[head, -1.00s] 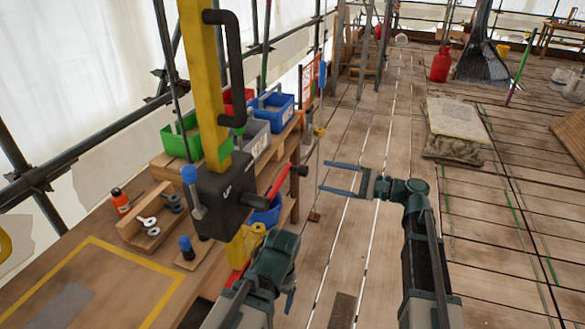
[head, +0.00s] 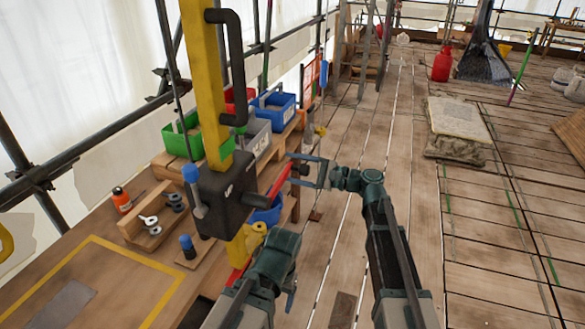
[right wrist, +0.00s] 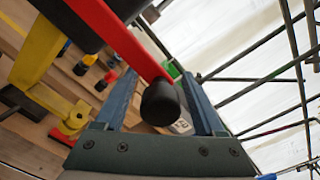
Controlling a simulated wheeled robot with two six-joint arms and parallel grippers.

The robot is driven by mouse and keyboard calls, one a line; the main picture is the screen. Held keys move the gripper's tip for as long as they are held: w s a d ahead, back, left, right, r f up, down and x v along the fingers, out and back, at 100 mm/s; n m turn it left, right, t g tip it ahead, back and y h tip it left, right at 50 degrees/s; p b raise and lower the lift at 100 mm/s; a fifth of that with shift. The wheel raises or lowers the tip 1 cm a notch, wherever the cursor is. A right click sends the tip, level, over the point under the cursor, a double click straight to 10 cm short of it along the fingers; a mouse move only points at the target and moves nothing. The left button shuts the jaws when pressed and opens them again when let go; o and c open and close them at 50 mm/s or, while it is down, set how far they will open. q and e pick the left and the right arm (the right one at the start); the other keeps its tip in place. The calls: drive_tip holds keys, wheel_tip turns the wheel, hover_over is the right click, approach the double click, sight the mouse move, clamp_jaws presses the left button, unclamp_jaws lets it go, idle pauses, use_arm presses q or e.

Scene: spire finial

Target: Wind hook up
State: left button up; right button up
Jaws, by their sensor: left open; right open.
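The winch is a black box (head: 224,195) on a yellow post (head: 208,90). A red crank arm (head: 279,186) with a black knob (head: 300,169) sticks out on its right. My right gripper (head: 294,171) is open, its two fingers on either side of the knob. In the right wrist view the black knob (right wrist: 160,102) sits between the open fingers (right wrist: 160,78), and the red crank (right wrist: 120,35) runs to the upper left. A yellow part (head: 243,246) shows below the box; I cannot tell whether it is the hook. My left gripper (head: 290,290) is open and low, partly hidden by its arm.
A blue-knobbed lever (head: 193,185) stands on the box's left side. Green (head: 182,140) and blue (head: 274,112) bins stand behind. A wooden bench (head: 110,270) holds an orange bottle (head: 121,200) and small parts.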

drive_tip(key=shift+c, duration=0.3)
clamp_jaws()
drive_tip(key=shift+r, duration=0.1)
idle(1.0)
